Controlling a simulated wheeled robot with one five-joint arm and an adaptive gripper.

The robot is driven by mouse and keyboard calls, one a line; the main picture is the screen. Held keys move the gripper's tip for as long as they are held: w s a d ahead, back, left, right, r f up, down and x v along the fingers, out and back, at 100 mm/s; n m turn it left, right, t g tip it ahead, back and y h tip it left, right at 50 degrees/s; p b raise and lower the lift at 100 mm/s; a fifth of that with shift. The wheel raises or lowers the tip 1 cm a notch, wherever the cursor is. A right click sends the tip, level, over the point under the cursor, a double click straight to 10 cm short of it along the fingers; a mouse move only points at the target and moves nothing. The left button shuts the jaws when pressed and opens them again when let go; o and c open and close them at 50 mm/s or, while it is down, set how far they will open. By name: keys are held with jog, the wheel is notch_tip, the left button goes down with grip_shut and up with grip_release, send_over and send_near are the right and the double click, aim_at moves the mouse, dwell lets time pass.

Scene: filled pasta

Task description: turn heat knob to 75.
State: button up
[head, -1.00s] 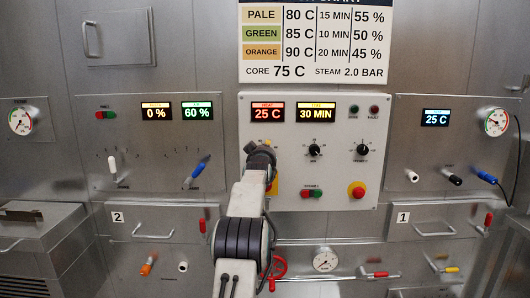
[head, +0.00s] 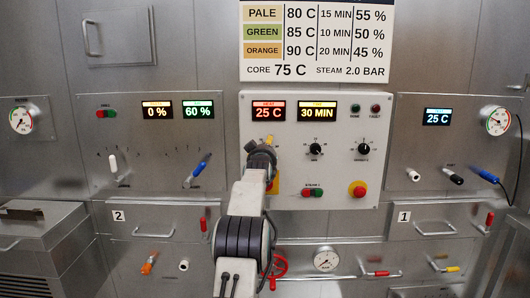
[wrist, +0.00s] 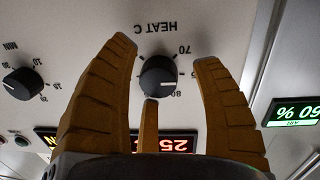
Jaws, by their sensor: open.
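The heat knob (wrist: 158,77) is a round black knob on the pale centre panel, under the upside-down label HEAT C in the wrist view. The scale marks 70 and 80 show beside it. My gripper (wrist: 164,60) is open, with brown fingers on both sides of the knob and a third finger below it. Gaps show between the side fingers and the knob. In the head view my gripper (head: 262,157) is at the panel and hides the knob. The heat display (head: 268,112) reads 25 C.
Right of my gripper are two black knobs (head: 316,149) (head: 363,148) and a red stop button (head: 358,189). A display (head: 317,112) reads 30 MIN. Above hangs a chart (head: 315,40) listing core 75 C. A blue lever (head: 202,165) is on the left panel.

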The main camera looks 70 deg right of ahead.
jog(key=shift+a, duration=0.1)
jog(key=f+v, duration=0.1)
jog(key=v, duration=1)
jog(key=shift+a+r, duration=0.4)
jog(key=shift+r, duration=0.1)
jog(key=shift+s, duration=0.1)
jog(key=shift+f, duration=0.1)
